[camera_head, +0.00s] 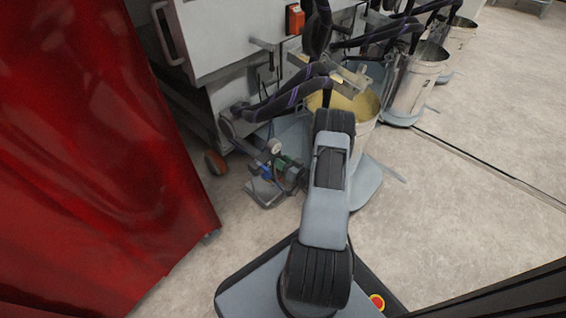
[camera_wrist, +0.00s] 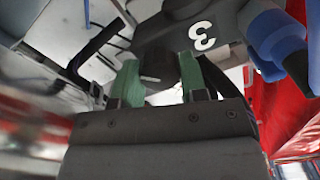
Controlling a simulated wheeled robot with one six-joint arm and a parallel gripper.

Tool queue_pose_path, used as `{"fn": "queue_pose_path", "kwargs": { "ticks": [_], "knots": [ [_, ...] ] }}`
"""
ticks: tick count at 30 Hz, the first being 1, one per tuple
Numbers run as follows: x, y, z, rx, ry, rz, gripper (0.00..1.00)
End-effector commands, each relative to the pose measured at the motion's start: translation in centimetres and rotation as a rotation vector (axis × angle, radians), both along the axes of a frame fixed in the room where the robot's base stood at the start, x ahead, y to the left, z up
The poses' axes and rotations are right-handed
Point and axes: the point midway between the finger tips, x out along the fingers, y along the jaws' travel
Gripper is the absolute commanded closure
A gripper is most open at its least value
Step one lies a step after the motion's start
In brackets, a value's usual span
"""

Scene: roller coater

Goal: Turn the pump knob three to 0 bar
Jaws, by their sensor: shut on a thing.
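In the wrist view, my gripper (camera_wrist: 158,72) has its two green fingers closed around a small black knob (camera_wrist: 157,58), with one finger on each side. The knob sits at the lower edge of a dark pump body marked with a white 3 (camera_wrist: 202,36). No pressure scale or pointer on the knob can be read. In the head view, my arm reaches forward beside the small pump unit (camera_head: 268,178) on the floor, which has a round gauge (camera_head: 273,146). The gauge is too small to read.
A blue fitting (camera_wrist: 272,38) is at the pump's right in the wrist view. A red curtain (camera_head: 80,150) hangs at the left. A white bucket (camera_head: 360,138) with yellow contents and dark hoses (camera_head: 285,100) stand close by. Open floor (camera_head: 460,210) lies right.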

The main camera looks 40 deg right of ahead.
Motion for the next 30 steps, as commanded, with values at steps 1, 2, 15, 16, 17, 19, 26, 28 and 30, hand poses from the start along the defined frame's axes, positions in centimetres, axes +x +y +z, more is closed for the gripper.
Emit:
{"fn": "queue_pose_path", "kwargs": {
  "ticks": [1, 2, 15, 16, 17, 19, 26, 28, 30],
  "knots": [
    [0.00, 0.00, -0.01, -0.008, 0.000, 0.000, 0.84],
    [0.00, 0.00, -0.01, -0.012, -0.001, 0.000, 0.84],
    [0.00, -0.01, -0.01, -0.025, -0.004, 0.000, 0.84],
    [0.00, -0.01, -0.01, -0.025, -0.004, 0.000, 0.84],
    [0.00, -0.01, -0.01, -0.025, -0.004, 0.000, 0.60],
    [0.00, -0.01, -0.01, -0.024, -0.004, 0.000, 0.53],
    [0.00, -0.01, 0.00, -0.023, -0.004, 0.000, 0.35],
    [0.00, -0.01, 0.00, -0.023, -0.004, 0.000, 0.35],
    [0.00, 0.00, 0.00, -0.023, -0.004, 0.000, 0.35]
  ]
}}
